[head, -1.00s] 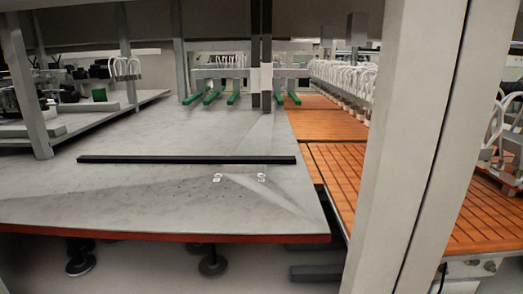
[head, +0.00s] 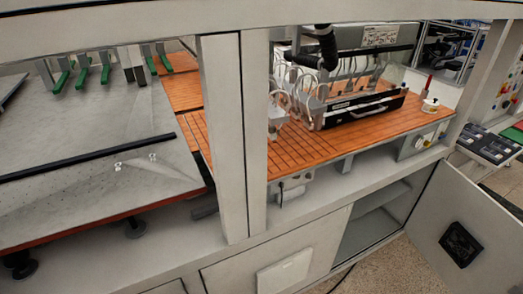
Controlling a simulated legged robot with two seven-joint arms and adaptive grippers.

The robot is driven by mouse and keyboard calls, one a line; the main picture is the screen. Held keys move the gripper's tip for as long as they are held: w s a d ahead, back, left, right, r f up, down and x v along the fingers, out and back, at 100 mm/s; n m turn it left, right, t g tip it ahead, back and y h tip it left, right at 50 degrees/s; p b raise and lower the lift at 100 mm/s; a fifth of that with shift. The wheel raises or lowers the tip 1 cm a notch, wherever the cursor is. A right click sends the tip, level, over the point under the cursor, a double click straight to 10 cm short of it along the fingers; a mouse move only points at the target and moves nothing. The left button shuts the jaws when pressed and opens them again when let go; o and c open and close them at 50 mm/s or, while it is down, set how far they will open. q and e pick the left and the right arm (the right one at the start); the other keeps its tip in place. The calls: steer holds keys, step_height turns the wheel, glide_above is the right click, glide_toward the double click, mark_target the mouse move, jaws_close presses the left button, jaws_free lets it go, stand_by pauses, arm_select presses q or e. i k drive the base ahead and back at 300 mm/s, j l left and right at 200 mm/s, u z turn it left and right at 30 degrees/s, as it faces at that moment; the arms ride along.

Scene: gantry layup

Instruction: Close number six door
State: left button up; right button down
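A light grey cabinet door (head: 480,232) stands swung open at the lower right in the head view. It has a black square fitting (head: 460,244) on its face. The open cabinet compartment (head: 378,222) lies to its left, below the orange slatted table, with a shelf inside. No number is legible on the door, so I cannot tell from a label that it is number six. Neither of my grippers is in view.
A closed cabinet front (head: 270,262) with a pale panel is left of the opening. A grey frame post (head: 232,140) stands in front of the orange table (head: 365,132). A control panel (head: 490,147) is at right. Speckled floor (head: 390,272) shows below the opening.

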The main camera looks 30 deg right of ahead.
mark_target(450, 201)
steer(key=k+l, duration=0.2)
steer(key=l, duration=0.15)
steer(key=k+l, duration=0.2)
steer(key=l, duration=0.2)
steer(key=k+l, duration=0.45)
steer(key=l, duration=0.25)
steer(key=k+l, duration=0.25)
steer(key=l, duration=0.4)
steer(key=k+l, duration=0.2)
steer(key=l, duration=0.5)
steer(key=k+l, duration=0.25)
steer(key=l, duration=0.4)
steer(key=k+l, duration=0.25)
steer(key=l, duration=0.4)
steer(key=k+l, duration=0.2)
steer(key=l, duration=0.5)
steer(key=k+l, duration=0.25)
steer(key=l, duration=0.4)
steer(key=k+l, duration=0.2)
steer(key=l, duration=0.45)
steer(key=k+l, duration=0.25)
steer(key=l, duration=0.45)
